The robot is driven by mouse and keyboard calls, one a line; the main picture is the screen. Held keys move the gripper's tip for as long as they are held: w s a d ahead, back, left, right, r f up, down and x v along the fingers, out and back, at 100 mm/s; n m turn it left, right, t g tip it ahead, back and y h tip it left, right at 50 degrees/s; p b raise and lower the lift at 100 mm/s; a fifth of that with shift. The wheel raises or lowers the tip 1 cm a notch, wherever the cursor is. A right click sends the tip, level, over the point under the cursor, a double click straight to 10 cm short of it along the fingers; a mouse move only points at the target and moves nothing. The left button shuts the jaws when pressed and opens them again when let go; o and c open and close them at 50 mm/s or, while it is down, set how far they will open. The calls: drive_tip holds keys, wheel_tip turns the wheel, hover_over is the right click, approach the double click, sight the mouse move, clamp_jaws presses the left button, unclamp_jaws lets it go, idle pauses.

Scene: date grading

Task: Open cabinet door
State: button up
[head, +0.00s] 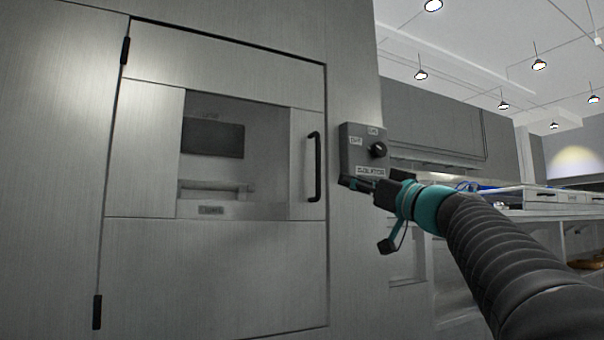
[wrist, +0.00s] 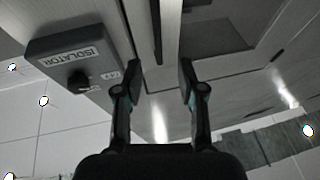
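The cabinet door (head: 220,265) is a brushed-metal panel with a window, hinged on its left side, and it looks closed. Its black vertical handle (head: 315,167) is on the right side of the door. My gripper (head: 352,183) is just right of the handle's lower end in the head view, in front of the isolator box. In the wrist view my gripper (wrist: 161,78) has its two fingers apart with nothing between the tips. A dark bar, which looks like the handle (wrist: 157,32), lies ahead between the fingers' lines. I cannot tell its exact distance.
A grey isolator box (head: 356,150) with a black knob is fixed to the cabinet front right of the door, close to my gripper; it also shows in the wrist view (wrist: 75,55). A counter (head: 540,212) with trays stands at the right. Two black hinges mark the door's left edge.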

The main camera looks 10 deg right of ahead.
wheel_tip(320, 180, up, 6)
drive_tip(key=p, duration=0.6)
hover_over(318, 192)
drive_tip(key=shift+w+r, duration=0.1)
drive_tip(key=shift+w, duration=0.25)
drive_tip(key=shift+t, duration=0.3)
drive_tip(key=shift+d, duration=0.1)
clamp_jaws()
